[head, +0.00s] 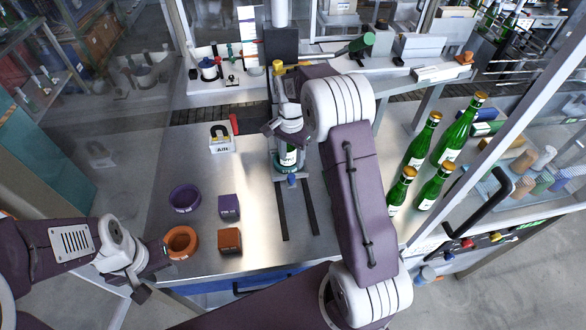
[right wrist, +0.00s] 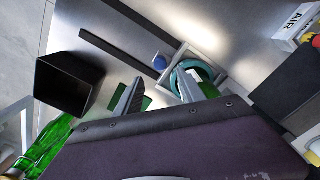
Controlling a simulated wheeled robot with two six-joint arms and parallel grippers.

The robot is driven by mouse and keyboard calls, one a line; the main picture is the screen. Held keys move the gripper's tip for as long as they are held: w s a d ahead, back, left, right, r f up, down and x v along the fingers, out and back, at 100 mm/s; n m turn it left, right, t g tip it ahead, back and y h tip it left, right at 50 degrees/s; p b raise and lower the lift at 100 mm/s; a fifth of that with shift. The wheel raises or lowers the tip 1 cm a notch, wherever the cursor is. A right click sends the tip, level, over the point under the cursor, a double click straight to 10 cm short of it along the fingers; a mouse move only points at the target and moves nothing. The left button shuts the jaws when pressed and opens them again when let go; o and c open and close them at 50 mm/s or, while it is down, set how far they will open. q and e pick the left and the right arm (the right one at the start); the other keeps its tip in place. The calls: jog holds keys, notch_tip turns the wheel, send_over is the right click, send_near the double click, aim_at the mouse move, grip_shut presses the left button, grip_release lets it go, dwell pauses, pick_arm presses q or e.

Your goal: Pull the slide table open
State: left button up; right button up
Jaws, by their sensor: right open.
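The slide table (right wrist: 180,55) is a pale metal frame with a round green seat and a blue knob (right wrist: 159,62) at its front edge. In the head view the knob (head: 292,181) sits at the rear end of two dark rails (head: 310,207). A green bottle with a white label (head: 288,157) stands on the slide table, partly hidden by my right gripper. My right gripper (head: 287,132) is open above the slide table; in the right wrist view its fingers (right wrist: 158,80) are spread, with the knob beyond the gap. My left gripper (head: 150,280) is at the lower left, away from the slide table; its jaw opening is unclear.
Several green bottles (head: 421,143) stand to the right. A black open box (right wrist: 68,82) shows in the right wrist view.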

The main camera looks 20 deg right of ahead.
aim_at(291, 175)
jog(key=shift+s+f, duration=0.15)
jog(key=f+p, duration=0.1)
jog(key=f, duration=0.3)
jog(key=f+p, duration=0.1)
jog(key=f, duration=0.2)
jog(key=shift+w+f, duration=0.2)
jog(key=shift+f, duration=0.15)
jog(key=shift+s+f, duration=0.1)
jog(key=shift+f, duration=0.4)
grip_shut()
dwell(0.5)
